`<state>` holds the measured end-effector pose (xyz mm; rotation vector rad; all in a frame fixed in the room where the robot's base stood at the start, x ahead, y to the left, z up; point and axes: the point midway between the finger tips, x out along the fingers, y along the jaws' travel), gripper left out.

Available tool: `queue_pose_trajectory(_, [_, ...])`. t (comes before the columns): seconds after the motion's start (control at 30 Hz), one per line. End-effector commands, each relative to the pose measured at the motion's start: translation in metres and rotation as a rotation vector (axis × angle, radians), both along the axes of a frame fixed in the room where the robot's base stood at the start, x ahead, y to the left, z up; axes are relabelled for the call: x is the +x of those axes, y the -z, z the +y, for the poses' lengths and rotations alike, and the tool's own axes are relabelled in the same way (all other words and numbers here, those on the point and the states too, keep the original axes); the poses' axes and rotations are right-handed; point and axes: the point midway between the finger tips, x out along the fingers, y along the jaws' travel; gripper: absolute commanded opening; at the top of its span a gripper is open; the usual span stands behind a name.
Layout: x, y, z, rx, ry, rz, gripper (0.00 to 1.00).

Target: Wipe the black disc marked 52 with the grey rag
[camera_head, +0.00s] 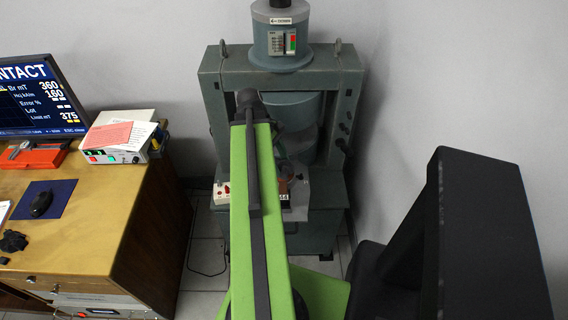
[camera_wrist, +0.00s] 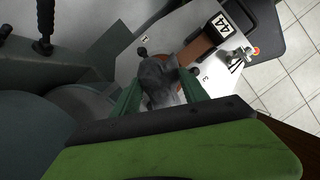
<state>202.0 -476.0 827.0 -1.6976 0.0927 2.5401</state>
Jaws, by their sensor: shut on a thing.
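My gripper (camera_wrist: 162,73) shows in the wrist view with its two green fingers shut on a crumpled grey rag (camera_wrist: 157,88). The rag is over the pale plate of the grey-green machine, at the end of a brown strip; I cannot tell whether it touches anything below. In the head view my green arm covers most of this area. I see no disc marked 52 in either view; the rag and the arm hide part of the plate.
The brown strip (camera_wrist: 194,51) ends in a black piece marked 44 (camera_wrist: 219,27). The machine frame (camera_head: 211,100) surrounds a grey cylinder (camera_head: 291,108). Tiled floor (camera_wrist: 285,70) shows beyond the plate.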

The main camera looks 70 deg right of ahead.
Motion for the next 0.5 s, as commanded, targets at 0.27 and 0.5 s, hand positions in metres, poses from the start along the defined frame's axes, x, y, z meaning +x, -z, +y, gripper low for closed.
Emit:
queue_pose_trajectory(0.27, [0.0050, 0.0000, -0.0002, 0.000, 0.000, 0.000, 0.12])
queue_pose_trajectory(0.5, [-0.0032, -0.0001, 0.0011, 0.001, 0.001, 0.000, 0.12])
